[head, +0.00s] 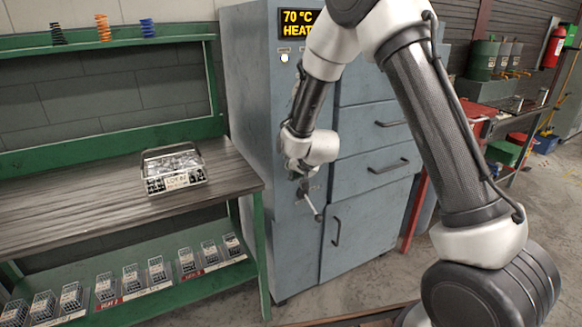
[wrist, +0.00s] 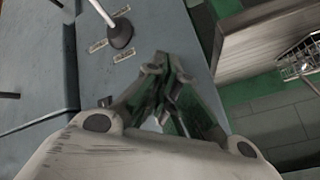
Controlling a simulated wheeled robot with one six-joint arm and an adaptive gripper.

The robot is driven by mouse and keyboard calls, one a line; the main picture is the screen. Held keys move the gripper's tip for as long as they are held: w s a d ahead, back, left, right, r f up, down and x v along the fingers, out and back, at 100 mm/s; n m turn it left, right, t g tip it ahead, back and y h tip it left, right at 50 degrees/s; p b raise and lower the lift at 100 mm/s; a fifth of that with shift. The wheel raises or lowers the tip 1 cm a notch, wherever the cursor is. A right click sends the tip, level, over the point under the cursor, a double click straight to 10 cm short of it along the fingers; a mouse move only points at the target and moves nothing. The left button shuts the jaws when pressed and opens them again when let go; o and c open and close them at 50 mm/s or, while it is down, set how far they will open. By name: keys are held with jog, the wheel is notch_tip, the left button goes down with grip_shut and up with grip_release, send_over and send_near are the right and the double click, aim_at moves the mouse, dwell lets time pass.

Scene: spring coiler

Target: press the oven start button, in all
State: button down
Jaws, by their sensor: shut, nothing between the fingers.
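The oven is a tall blue-grey cabinet (head: 250,120) with doors and drawers on its front. Its display (head: 298,22) reads 70 °C and HEAT in yellow. A small round white button or lamp (head: 284,58) sits under the display; I cannot tell which it is. My gripper (head: 304,180) is shut and empty, low in front of the cabinet. In the wrist view its fingertips (wrist: 160,62) are together near a lever (wrist: 121,33) with small labels around it. I cannot tell if they touch the cabinet.
A green-framed bench (head: 100,205) stands left of the oven, with a wire basket marked LOT B2 (head: 175,180) on top and several small baskets on its lower shelf. Coloured springs (head: 103,27) stand on the upper shelf. Floor right of the oven is partly clear.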

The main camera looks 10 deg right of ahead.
jog(key=shift+s, duration=0.1)
jog(key=s, duration=0.1)
jog(key=s+d, duration=0.1)
jog(key=s, duration=0.2)
jog(key=shift+s+d, duration=0.3)
dwell(0.5)
jog(key=s+d+f+n+g, duration=0.1)
jog(key=s+n+g, duration=0.15)
jog(key=s, duration=0.45)
jog(key=s+d+f+n+g, duration=0.1)
jog(key=s+d+n+g, duration=0.1)
jog(key=s+g, duration=0.35)
jog(key=s+d+r+t, duration=0.1)
jog(key=s+d+r, duration=0.4)
jog(key=s+r, duration=0.2)
jog(key=s+d+r+t+h, duration=0.1)
jog(key=s+d+r, duration=0.4)
jog(key=s+r, duration=0.3)
jog(key=s+d+r+t, duration=0.1)
jog(key=s+d+r, duration=0.5)
jog(key=r, duration=0.4)
jog(key=shift+s+r+t+h, duration=0.15)
jog(key=shift+s+t+h, duration=0.25)
jog(key=shift+s, duration=0.45)
